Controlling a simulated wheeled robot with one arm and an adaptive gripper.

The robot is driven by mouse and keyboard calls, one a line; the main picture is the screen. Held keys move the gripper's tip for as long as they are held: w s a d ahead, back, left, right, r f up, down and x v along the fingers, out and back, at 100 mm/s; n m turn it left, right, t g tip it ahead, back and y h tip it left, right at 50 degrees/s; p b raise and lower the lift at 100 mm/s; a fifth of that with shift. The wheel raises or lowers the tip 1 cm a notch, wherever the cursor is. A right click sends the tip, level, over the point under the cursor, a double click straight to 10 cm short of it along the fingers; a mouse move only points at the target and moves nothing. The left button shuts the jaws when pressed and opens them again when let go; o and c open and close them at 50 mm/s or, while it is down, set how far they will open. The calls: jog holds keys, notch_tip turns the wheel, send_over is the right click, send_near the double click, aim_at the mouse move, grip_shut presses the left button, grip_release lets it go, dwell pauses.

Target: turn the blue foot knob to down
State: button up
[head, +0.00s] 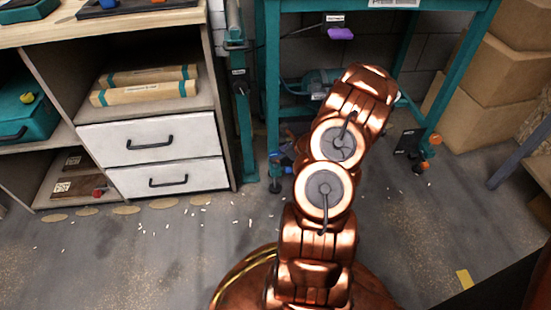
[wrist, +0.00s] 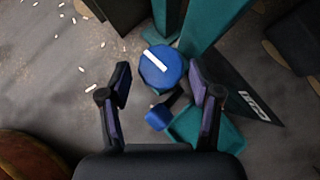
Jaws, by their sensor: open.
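The blue foot knob (wrist: 168,78) is round with a white line on its top face. The line slants from upper left to lower right in the wrist view. My gripper (wrist: 158,72) is open, its two dark fingers apart on the left and right of the knob, and nothing is held. I cannot tell how far the fingertips are from it in depth. In the head view a small blue part (head: 284,158) shows at the bench's left foot, partly behind my arm. My gripper is hidden there by my arm.
A smaller blue part (wrist: 158,117) on a dark stem sits just below the knob. Teal legs (wrist: 212,22) and a dark label plate (wrist: 250,100) stand close by. White bits lie on the floor. A drawer cabinet (head: 150,140) is left, cardboard boxes (head: 498,70) right.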

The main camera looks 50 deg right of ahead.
jog(key=shift+b+x, duration=0.4)
jog(key=shift+x, duration=0.95)
jog(key=c, duration=0.9)
jog(key=shift+w+r+p, duration=0.25)
jog(key=shift+r+p, duration=0.15)
jog(key=shift+p, duration=0.35)
jog(key=shift+f, duration=0.15)
